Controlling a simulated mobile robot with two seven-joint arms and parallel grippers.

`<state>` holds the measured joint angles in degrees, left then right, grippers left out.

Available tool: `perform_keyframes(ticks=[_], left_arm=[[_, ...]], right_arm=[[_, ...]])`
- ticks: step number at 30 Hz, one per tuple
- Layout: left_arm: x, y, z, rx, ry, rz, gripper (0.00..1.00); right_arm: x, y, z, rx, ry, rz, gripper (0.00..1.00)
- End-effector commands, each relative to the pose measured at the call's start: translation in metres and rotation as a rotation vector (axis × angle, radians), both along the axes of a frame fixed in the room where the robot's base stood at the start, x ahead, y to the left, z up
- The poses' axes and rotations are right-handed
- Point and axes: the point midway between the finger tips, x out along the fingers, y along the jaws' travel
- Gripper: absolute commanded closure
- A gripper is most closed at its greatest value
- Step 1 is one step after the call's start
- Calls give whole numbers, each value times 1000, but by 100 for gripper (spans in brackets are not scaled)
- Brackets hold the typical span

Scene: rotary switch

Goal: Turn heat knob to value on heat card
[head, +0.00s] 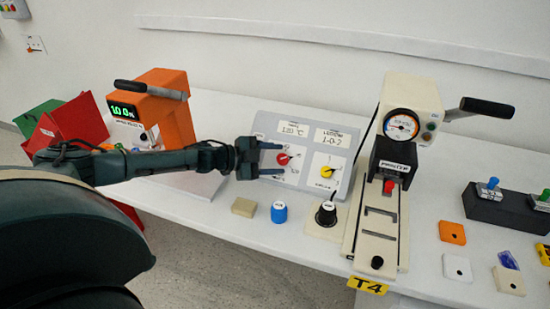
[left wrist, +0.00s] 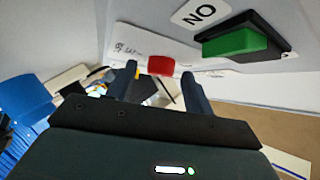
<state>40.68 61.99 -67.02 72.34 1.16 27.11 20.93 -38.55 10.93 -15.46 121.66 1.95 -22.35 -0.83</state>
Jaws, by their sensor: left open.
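A grey control panel (head: 262,128) stands on the white table. A card reading about 120 °C (head: 293,128) sits on its upper left, above a red knob (head: 284,159). A second card (head: 328,139), reading about 1-0-2, sits above a yellow knob (head: 327,171). My left gripper (head: 279,158) is open at the red knob, one finger to each side in the head view. In the left wrist view the red knob (left wrist: 161,65) shows between the two spread fingertips (left wrist: 160,75), with gaps on both sides. The knob's exact setting is too small to read. My right gripper is not in view.
A green switch (left wrist: 235,42) with an ON label shows near the fingers. An orange press (head: 165,105) stands left, a cream press (head: 412,105) right. A tan block (head: 243,207), blue knob (head: 279,212) and black knob (head: 326,214) lie in front of the panel.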

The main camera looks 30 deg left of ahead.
Motion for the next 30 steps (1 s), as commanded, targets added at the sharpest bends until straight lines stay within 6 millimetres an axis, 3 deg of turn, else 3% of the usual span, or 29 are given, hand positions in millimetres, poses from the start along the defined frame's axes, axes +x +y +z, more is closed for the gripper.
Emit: perform_keyframes(ticks=[10, 26, 30], left_arm=[[3, -3, -2, 1, 1, 0, 48], [3, -3, -2, 0, 1, -1, 91], [3, -3, -1, 2, 1, -3, 93]], right_arm=[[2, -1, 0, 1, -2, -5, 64], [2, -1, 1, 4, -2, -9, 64], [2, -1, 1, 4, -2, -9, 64]])
